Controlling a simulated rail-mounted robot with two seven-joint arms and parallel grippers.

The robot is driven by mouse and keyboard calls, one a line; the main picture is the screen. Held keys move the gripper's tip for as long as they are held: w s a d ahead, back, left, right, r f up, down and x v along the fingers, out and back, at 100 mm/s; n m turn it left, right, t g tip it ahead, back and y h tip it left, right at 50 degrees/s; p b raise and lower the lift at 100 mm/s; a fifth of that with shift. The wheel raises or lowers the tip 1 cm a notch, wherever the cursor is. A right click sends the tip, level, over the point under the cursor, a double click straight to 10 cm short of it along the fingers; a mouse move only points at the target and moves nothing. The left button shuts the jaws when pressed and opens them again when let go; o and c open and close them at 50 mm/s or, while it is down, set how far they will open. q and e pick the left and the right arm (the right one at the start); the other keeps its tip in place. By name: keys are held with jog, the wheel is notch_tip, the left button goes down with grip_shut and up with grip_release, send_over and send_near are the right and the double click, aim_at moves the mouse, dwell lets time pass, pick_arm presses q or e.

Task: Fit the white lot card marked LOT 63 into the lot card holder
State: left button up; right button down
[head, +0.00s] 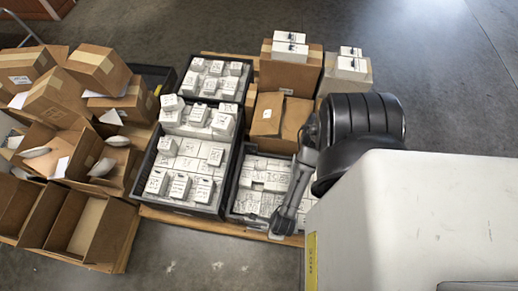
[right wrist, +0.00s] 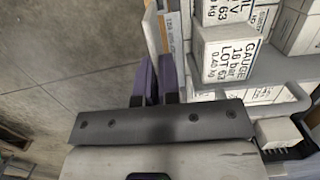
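My right gripper (head: 283,226) is low over the front edge of the pallet, beside the front right black crate. In the right wrist view its two purple fingers (right wrist: 155,80) are close together. A pale narrow strip (right wrist: 154,30) shows just beyond them. I cannot tell whether it is a card seen edge-on, or whether the fingers grip it. I cannot make out the white lot card marked LOT 63 or the lot card holder for certain. A white box (right wrist: 224,52) printed GAUGE and LOT 63 stands right of the fingers. My left gripper is not in view.
Black crates full of white boxes (head: 188,205) stand on a wooden pallet (head: 205,226). Brown cartons (head: 290,72) stand at the back. Open cartons (head: 85,228) crowd the left. Grey floor (head: 190,262) is clear in front.

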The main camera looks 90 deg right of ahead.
jog(key=w+f+b, duration=0.1)
jog(key=f+b, duration=0.1)
jog(key=w+f+b, duration=0.2)
jog(key=f, duration=0.1)
jog(key=w+f+b, duration=0.1)
jog(key=w+f, duration=0.1)
jog(key=shift+d+f+b, duration=0.15)
jog(key=shift+d+b, duration=0.25)
jog(key=shift+w, duration=0.1)
jog(key=c, duration=1.3)
grip_release()
